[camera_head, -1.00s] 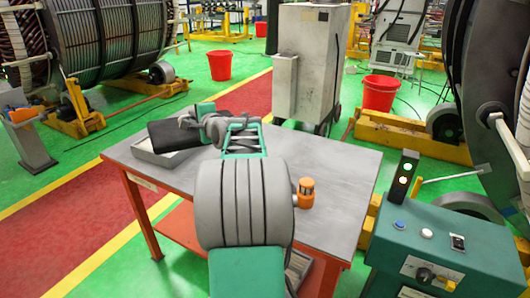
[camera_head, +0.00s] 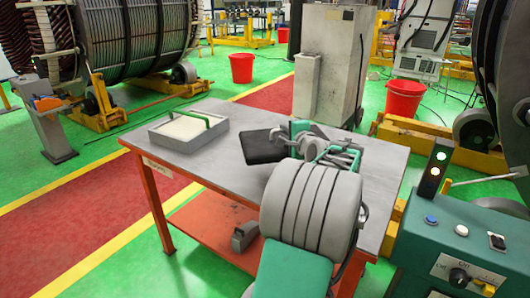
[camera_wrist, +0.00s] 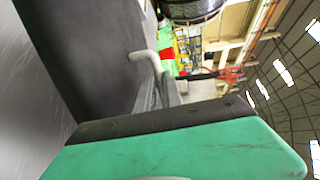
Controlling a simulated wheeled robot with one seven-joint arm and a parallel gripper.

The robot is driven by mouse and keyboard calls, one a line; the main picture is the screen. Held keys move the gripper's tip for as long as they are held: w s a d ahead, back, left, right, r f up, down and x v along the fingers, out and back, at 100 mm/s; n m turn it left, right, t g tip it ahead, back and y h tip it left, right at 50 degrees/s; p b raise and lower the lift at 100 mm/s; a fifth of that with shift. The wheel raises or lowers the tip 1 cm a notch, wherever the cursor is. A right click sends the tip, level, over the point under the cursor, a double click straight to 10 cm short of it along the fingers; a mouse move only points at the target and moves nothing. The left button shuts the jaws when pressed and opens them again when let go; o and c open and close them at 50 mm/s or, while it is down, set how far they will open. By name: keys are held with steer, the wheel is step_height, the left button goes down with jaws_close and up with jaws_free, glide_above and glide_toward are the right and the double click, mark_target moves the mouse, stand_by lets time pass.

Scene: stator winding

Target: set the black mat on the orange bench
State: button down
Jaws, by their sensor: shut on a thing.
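The black mat (camera_head: 262,147) is at the back middle of the orange bench (camera_head: 222,168), over its grey top. My gripper (camera_head: 300,148) is shut on the mat's right side. I cannot tell whether the mat touches the top or is just above it. In the wrist view the mat (camera_wrist: 85,50) is a broad dark sheet running up from the jaws, with a grey surface to its left. My arm hides the right front of the bench.
A grey tray (camera_head: 155,137) with a pale inside and a green bar stands at the bench's back left. A green control console (camera_head: 425,240) with a signal light stands close at the right. A grey cabinet (camera_head: 335,60) stands behind.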

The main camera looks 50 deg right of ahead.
mark_target(268, 143)
steer(key=w+f, duration=0.3)
steer(key=w+a+f, duration=0.1)
steer(key=w+f, duration=0.2)
steer(key=shift+w+a, duration=0.15)
steer(key=shift+w+f, duration=0.2)
steer(key=shift+f, duration=1.6)
steer(key=shift+f, duration=0.1)
